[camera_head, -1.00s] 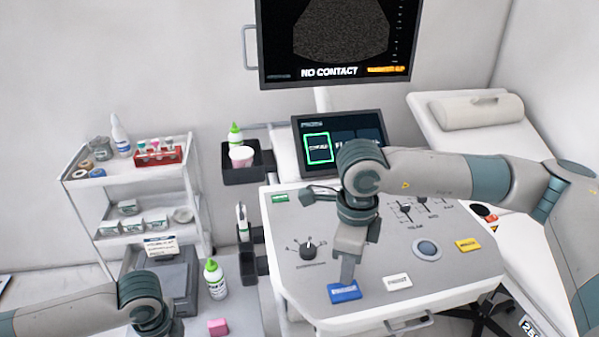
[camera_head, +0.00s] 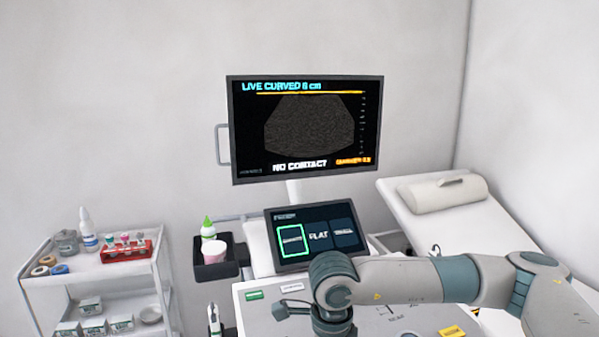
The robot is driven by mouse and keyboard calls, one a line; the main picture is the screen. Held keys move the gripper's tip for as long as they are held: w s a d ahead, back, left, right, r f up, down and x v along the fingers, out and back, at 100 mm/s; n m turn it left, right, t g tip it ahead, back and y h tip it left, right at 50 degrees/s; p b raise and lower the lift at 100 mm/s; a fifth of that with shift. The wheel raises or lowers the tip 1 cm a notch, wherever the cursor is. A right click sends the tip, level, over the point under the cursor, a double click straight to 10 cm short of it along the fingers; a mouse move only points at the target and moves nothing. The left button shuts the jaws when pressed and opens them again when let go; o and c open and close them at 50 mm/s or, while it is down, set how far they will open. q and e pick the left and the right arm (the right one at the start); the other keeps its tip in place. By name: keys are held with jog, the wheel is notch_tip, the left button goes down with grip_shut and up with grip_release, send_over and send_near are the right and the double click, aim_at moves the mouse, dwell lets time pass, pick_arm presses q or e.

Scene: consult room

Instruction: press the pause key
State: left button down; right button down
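The ultrasound console panel (camera_head: 372,325) shows only its upper part at the bottom of the head view. A green key (camera_head: 254,294) is on its far left corner, and a yellow key (camera_head: 452,332) is cut by the bottom edge. I cannot read their labels, and no key in view can be told as the pause key. My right arm reaches in from the right over the panel, its wrist hanging down and hiding part of it. Its fingers are below the frame. My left gripper is out of view. The monitor (camera_head: 307,128) reads "LIVE CURVED" and "NO CONTACT".
A touch screen (camera_head: 317,238) with a green-framed tile stands behind the panel. A holder (camera_head: 216,268) with a bottle and pink cup is left of it. A white cart (camera_head: 95,284) with supplies stands at far left, a white couch (camera_head: 457,237) at right.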

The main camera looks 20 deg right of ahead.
jog(key=shift+f, duration=0.6)
dwell(3.7)
jog(key=shift+r, duration=0.2)
notch_tip(320, 180, up, 7)
jog(key=shift+f, duration=0.15)
dwell(0.9)
jog(key=s+r, duration=0.6)
jog(key=s, duration=0.2)
dwell(1.0)
